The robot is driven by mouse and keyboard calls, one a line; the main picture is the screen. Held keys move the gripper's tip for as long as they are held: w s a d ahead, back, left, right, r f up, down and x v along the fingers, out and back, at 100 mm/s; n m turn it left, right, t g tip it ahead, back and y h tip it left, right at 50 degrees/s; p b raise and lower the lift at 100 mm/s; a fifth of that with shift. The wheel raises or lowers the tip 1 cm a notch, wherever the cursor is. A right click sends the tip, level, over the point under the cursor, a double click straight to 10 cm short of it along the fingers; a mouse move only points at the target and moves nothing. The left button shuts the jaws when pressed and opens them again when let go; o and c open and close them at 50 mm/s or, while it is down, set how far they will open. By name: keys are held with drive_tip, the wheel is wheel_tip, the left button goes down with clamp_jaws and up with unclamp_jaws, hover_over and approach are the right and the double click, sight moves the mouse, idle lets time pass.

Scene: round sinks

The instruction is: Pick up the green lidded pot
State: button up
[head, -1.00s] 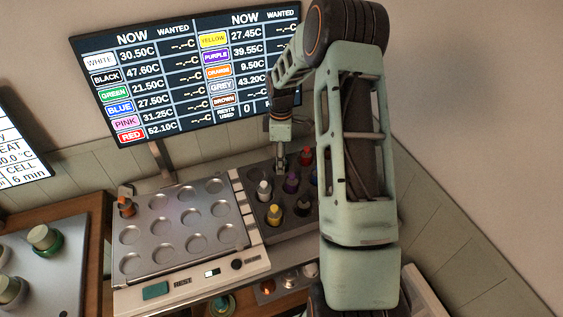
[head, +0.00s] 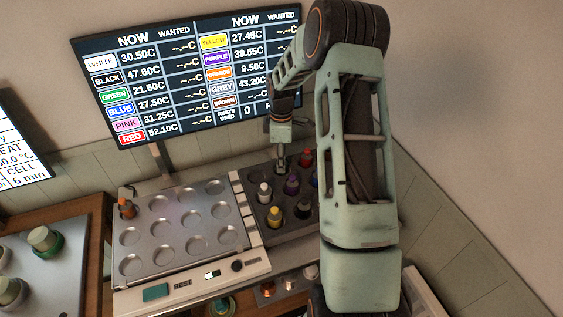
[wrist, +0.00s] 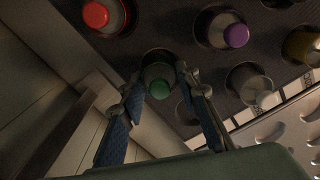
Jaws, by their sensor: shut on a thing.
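The green lidded pot (wrist: 159,88) shows in the wrist view between my two blue-padded fingers, its green lid towards the camera. My gripper (wrist: 157,84) is shut on it. The pot is at a round well of the dark rack (wrist: 207,73); I cannot tell whether its base is clear of the well.
Purple (wrist: 236,35), red (wrist: 96,14) and white-lidded (wrist: 257,91) pots stand close around. A yellow-lidded pot (head: 274,215) stands nearer the front. A screen (head: 190,75) hangs behind.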

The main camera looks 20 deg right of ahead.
drive_tip(key=shift+r, duration=0.35)
wheel_tip(320, 180, up, 2)
drive_tip(key=shift+r, duration=0.2)
drive_tip(key=s+a+r+b, duration=0.1)
drive_tip(key=s+a+r, duration=0.2)
drive_tip(key=s+r, duration=0.1)
drive_tip(key=shift+s+r+b, duration=0.15)
drive_tip(key=shift+r+b, duration=0.2)
drive_tip(key=shift+r, duration=0.55)
drive_tip(key=s+a+r, duration=0.1)
drive_tip(key=s, duration=0.1)
drive_tip(key=s+a+r+b, duration=0.1)
drive_tip(key=s+a, duration=0.1)
drive_tip(key=s+a+r, duration=0.1)
drive_tip(key=s, duration=0.2)
drive_tip(key=shift+a+r, duration=0.3)
drive_tip(key=shift+r, duration=0.05)
drive_tip(key=r+p, duration=0.3)
drive_tip(key=r, duration=0.1)
drive_tip(key=r+p, duration=0.4)
drive_tip(key=r, duration=0.1)
drive_tip(key=shift+s+a, duration=0.1)
drive_tip(key=shift+s, duration=0.1)
